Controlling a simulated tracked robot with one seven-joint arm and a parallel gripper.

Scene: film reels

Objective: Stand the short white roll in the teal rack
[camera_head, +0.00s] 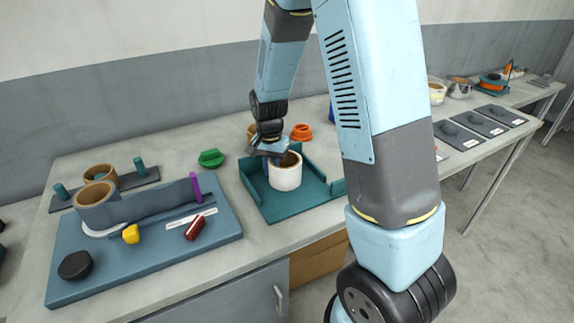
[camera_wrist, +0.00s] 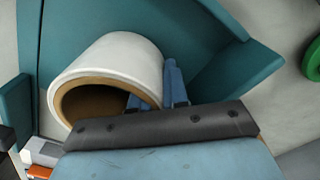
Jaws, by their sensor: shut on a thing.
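The short white roll (camera_head: 286,173) has a brown core and stands upright on the base of the teal rack (camera_head: 262,204), between its raised side walls. It also shows in the wrist view (camera_wrist: 116,58), with the rack's teal floor (camera_wrist: 100,20) around it. My gripper (camera_head: 281,160) is above the roll's rim. In the wrist view my gripper (camera_wrist: 155,92) has one blue finger inside the core and one outside, shut on the roll's wall. Whether the roll's underside touches the rack floor is hidden.
A green piece (camera_head: 211,158) and an orange piece (camera_head: 301,132) lie near the rack.

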